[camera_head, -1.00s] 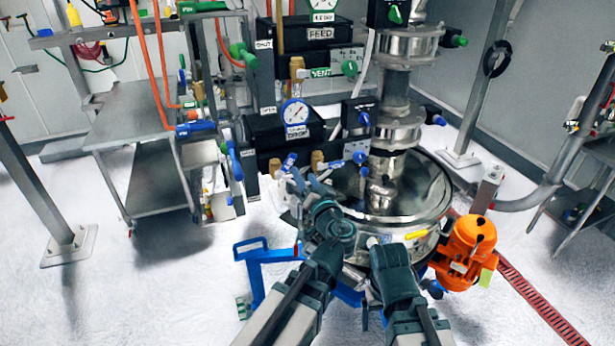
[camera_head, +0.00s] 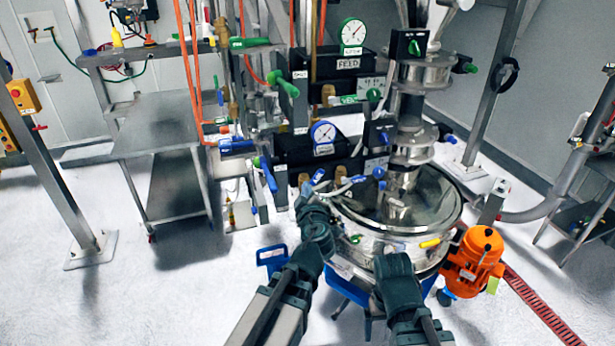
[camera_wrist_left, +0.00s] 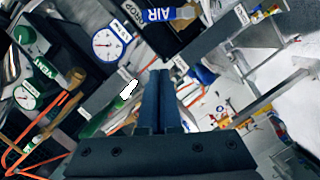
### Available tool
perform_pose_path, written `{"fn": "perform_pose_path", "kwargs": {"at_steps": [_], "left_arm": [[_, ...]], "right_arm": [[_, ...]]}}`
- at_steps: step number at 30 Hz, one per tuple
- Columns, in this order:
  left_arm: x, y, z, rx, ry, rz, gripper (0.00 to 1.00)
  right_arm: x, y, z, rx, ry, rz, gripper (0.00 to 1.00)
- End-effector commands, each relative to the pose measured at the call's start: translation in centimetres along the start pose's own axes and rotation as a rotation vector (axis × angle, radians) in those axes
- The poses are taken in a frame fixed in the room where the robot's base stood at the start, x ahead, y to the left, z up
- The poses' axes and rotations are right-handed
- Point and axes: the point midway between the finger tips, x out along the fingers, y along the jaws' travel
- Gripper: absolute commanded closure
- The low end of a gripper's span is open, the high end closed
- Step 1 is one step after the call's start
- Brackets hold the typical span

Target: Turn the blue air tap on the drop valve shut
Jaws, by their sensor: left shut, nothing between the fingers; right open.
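The drop valve is a black block (camera_head: 293,150) with a blue-rimmed gauge (camera_head: 323,133), which also shows in the left wrist view (camera_wrist_left: 110,43). A long blue handle (camera_head: 268,174) stands near-upright at its left side. Another blue handle (camera_head: 237,145) lies level further left. A blue handle marked AIR (camera_wrist_left: 170,13) shows at the top of the left wrist view; I cannot tell which head-view handle it matches. My left gripper (camera_head: 303,192) is shut and empty, just below the block, apart from these handles. My right gripper (camera_head: 397,264) is low in front of the steel sifter; its fingers are mostly hidden.
The feed valve block (camera_head: 330,65) with green handles sits above. The round steel sifter (camera_head: 440,205) and orange motor (camera_head: 474,258) are to the right. Orange hoses (camera_head: 190,80) hang at the left beside a steel table (camera_head: 150,125). Floor at the left front is clear.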

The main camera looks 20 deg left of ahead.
Motion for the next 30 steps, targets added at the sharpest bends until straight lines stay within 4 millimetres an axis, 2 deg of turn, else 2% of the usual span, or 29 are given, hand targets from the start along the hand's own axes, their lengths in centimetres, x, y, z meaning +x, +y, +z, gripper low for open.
{"fn": "perform_pose_path", "kwargs": {"at_steps": [6,11,17,26,30], "left_arm": [[0.3,0.0,0.1,-0.004,-0.001,0.000,1.00],[1.4,0.0,0.1,-0.004,0.000,0.000,1.00],[4.3,0.0,0.2,-0.004,0.001,-0.001,1.00],[10.5,0.0,0.2,-0.002,0.001,-0.001,1.00],[10.9,-0.3,2.8,-0.001,-0.002,0.002,1.00]], "right_arm": [[0.1,0.0,0.0,0.000,0.000,0.000,0.09],[0.3,0.0,0.0,0.000,0.000,0.000,0.09],[0.7,-0.1,-0.1,0.001,0.000,0.000,0.09],[1.6,-0.1,-0.1,0.002,0.001,0.000,0.09],[3.4,-0.3,-0.2,0.003,0.002,0.000,0.09]]}}
